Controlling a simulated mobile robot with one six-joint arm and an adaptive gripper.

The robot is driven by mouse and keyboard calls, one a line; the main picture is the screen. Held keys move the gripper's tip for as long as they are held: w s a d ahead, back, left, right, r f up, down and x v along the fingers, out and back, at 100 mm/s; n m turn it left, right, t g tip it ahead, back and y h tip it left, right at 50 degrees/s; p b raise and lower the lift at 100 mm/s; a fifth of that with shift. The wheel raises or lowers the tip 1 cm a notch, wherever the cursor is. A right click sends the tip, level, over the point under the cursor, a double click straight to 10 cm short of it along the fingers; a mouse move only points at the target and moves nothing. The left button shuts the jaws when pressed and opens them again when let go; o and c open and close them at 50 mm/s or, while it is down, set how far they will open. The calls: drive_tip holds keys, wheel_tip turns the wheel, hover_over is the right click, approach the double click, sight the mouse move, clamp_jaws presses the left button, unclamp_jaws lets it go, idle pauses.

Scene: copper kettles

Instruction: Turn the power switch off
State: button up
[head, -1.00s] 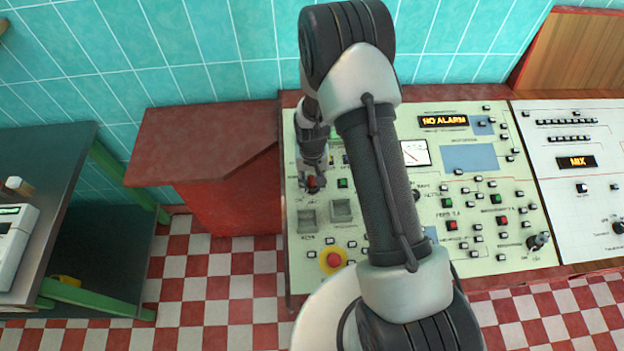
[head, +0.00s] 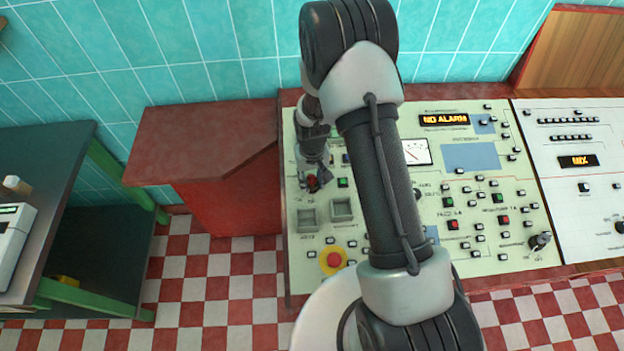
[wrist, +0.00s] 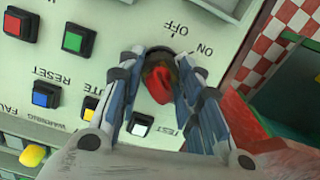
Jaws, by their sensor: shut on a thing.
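The power switch is a red rotary knob on a dark round base, with ON and OFF printed on the panel beside it. In the wrist view the knob (wrist: 160,82) sits between my fingers, and the lettering appears upside down. My gripper (wrist: 163,95) is shut on the knob, one finger on each side. In the head view the red knob (head: 312,182) shows at the left part of the cream control panel (head: 440,262), with my gripper (head: 316,178) over it. I cannot tell exactly which label the knob points to.
Red, green, blue, yellow and white buttons lie close to the knob, including a white TEST button (wrist: 141,124). A red emergency button (head: 333,260) is lower on the panel. A red cabinet (head: 222,185) stands to the left, and my arm hides part of the panel.

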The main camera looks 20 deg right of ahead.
drive_tip(key=shift+n+b, duration=0.8)
drive_tip(key=shift+n, duration=2.5)
drive_tip(key=o, duration=1.1)
drive_tip(key=shift+c, duration=0.2)
drive_tip(key=shift+r, duration=0.15)
wheel_tip(320, 180, up, 12)
drive_tip(key=shift+f, duration=0.1)
drive_tip(key=shift+s+f, duration=0.1)
drive_tip(key=shift+s, duration=0.05)
